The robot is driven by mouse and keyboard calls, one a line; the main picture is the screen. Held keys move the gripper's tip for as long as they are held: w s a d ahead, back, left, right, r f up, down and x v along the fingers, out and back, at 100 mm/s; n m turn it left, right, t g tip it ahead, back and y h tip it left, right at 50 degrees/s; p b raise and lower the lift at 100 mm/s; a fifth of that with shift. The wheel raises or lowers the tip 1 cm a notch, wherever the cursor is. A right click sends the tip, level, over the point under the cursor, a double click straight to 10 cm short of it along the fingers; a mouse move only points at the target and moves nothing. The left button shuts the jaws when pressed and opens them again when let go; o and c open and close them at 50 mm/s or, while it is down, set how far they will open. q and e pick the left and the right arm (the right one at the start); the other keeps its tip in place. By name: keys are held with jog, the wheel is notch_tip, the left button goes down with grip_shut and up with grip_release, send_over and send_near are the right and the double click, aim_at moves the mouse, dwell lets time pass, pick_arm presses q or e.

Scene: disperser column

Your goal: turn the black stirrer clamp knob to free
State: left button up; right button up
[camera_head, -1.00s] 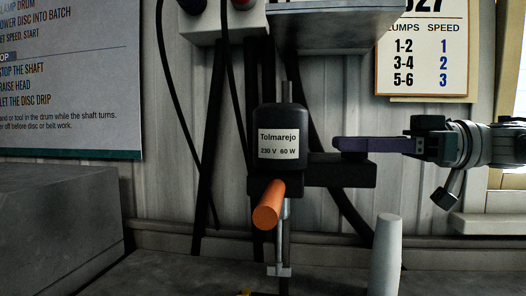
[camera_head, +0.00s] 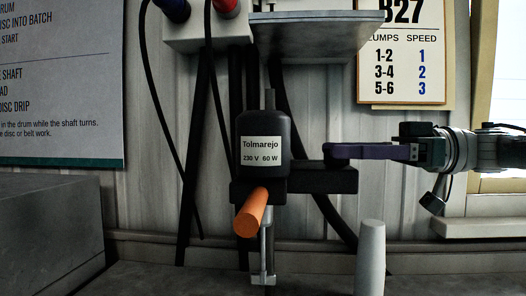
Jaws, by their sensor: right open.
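The stirrer motor (camera_head: 262,130), a black housing with a white "Tolmarejo" label, stands in the middle of the head view. A black clamp block (camera_head: 335,180) extends right from it. No separate black knob shows clearly; it may be the dark shape at the top of the block, partly hidden by my right gripper. An orange handle (camera_head: 252,212) sticks out toward me below the motor. My right gripper (camera_head: 328,152) comes in from the right, its purple fingers just above the block's right part. It is open; contact cannot be told. My left gripper is not in view.
A metal shaft (camera_head: 265,250) hangs below the motor. A pale tapered post (camera_head: 370,258) stands front right. A grey box (camera_head: 50,235) fills the left. A shelf (camera_head: 320,32) and a control box (camera_head: 205,32) with hanging cables are above.

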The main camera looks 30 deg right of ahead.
jog(key=b+v, duration=0.2)
jog(key=v, duration=0.6)
jog(key=shift+d, duration=0.2)
jog(key=shift+s, duration=0.15)
